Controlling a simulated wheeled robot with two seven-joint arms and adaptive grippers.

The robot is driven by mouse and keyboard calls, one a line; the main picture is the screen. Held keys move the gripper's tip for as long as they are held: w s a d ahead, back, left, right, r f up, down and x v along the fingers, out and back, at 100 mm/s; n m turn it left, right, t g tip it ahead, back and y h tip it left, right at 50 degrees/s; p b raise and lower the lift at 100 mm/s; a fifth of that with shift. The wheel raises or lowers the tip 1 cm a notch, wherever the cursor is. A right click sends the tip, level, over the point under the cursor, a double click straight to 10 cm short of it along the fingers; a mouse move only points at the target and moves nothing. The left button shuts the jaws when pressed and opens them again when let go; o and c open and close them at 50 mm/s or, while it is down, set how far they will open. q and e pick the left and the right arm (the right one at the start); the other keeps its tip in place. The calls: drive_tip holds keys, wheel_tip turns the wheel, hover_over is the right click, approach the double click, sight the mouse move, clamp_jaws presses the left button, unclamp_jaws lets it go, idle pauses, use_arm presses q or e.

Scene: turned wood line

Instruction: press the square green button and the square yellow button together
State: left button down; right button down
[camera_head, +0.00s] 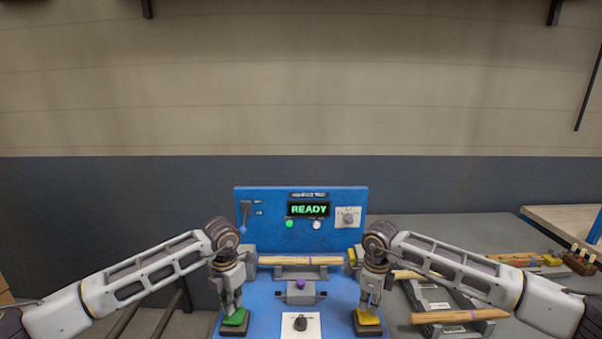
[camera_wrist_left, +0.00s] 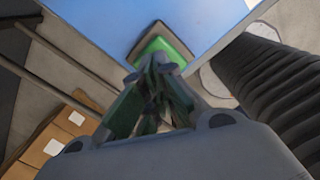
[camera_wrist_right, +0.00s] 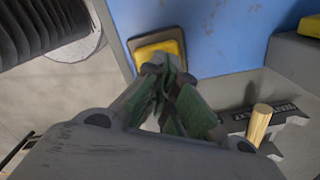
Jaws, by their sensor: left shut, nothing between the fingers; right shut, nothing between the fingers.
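The square green button (camera_head: 235,318) sits at the front left of the blue machine. My left gripper (camera_head: 232,309) is shut and empty, pointing down with its fingertips over this button. In the left wrist view the green button (camera_wrist_left: 165,50) shows just past the fingertips. The square yellow button (camera_head: 368,318) sits at the front right. My right gripper (camera_head: 374,306) is shut and empty, its fingertips over the yellow button, which also shows in the right wrist view (camera_wrist_right: 158,50). I cannot tell whether either gripper touches its button.
The blue panel (camera_head: 262,215) has a display reading READY (camera_head: 309,209), a lit green lamp (camera_head: 290,224) and a lever (camera_head: 244,212). A wooden rod (camera_head: 300,260) lies across the machine. Another rod (camera_head: 460,316) lies on a grey rack at right.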

sight(234, 313)
drive_tip(key=shift+f, duration=0.65)
use_arm(q)
drive_tip(key=shift+f, duration=1.1)
idle(0.9)
drive_tip(key=shift+f, duration=0.4)
use_arm(e)
drive_tip(key=shift+f, duration=0.35)
